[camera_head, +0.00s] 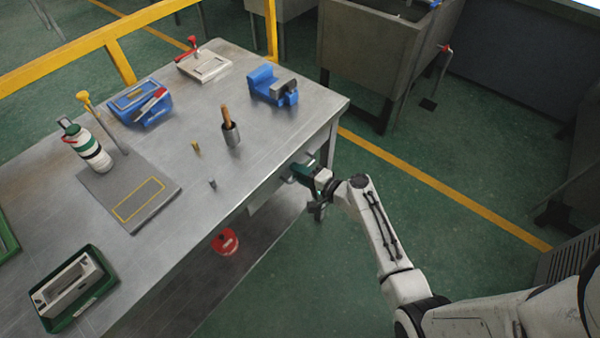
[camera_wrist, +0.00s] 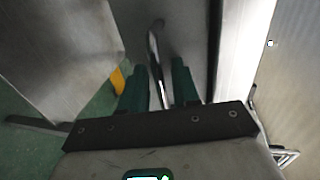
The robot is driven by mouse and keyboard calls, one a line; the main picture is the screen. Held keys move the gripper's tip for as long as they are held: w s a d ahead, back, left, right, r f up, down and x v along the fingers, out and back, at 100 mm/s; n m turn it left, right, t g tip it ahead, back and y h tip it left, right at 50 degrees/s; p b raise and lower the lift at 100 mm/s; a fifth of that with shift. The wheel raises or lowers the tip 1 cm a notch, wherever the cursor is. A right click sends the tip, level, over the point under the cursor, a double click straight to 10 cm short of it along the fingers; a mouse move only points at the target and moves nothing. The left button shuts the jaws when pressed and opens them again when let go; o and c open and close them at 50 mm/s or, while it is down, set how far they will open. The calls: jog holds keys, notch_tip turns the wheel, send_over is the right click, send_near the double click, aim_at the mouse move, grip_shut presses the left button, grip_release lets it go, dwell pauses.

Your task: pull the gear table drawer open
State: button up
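The gear table (camera_head: 205,185) is a grey metal table. The drawer front (camera_head: 262,198) shows partly under its right-hand edge, and no clear gap shows around it. In the wrist view the drawer front (camera_wrist: 185,30) is a grey panel with a curved metal bar handle (camera_wrist: 154,50). My gripper (camera_head: 300,172) is at the table's side, just below the tabletop edge. In the wrist view my gripper (camera_wrist: 160,85) has its two green fingers apart, one on each side of the handle. Narrow gaps seem to show beside the bar. The handle is hidden in the head view.
A red object (camera_head: 225,241) is below the table.

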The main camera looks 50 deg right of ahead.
grip_shut()
dwell(0.6)
